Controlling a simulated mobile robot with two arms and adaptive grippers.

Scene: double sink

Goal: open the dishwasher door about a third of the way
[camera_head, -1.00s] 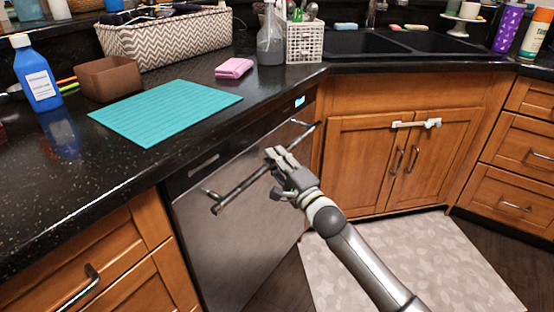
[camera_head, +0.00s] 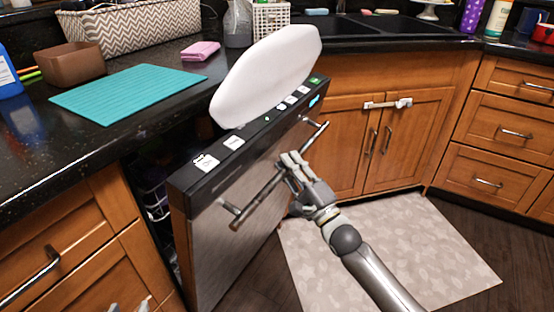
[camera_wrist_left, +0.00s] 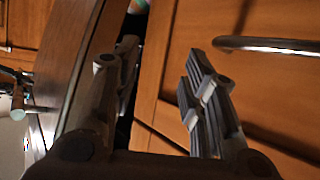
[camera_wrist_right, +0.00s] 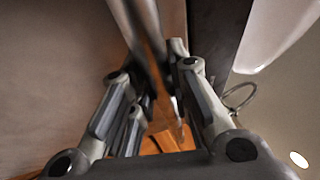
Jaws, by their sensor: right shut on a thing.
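The dishwasher door (camera_head: 230,235) stands partly open, its top tilted out from the counter. The black control strip on its top edge and a dark gap behind it show. My right gripper (camera_head: 291,167) is closed around the bar handle (camera_head: 262,197) on the door's front. In the right wrist view the bar (camera_wrist_right: 142,35) runs between the fingers of this gripper (camera_wrist_right: 160,85). My left gripper (camera_wrist_left: 160,80) is open and empty near wooden drawer fronts; in the head view only its fingertips (camera_head: 140,305) show at the bottom edge.
A white rounded shape (camera_head: 268,75) rises over the door's top edge; I cannot tell what it is. Wooden cabinets (camera_head: 375,145) with a white latch stand to the right. A pale mat (camera_head: 400,245) covers the floor. A teal mat (camera_head: 128,93) lies on the counter.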

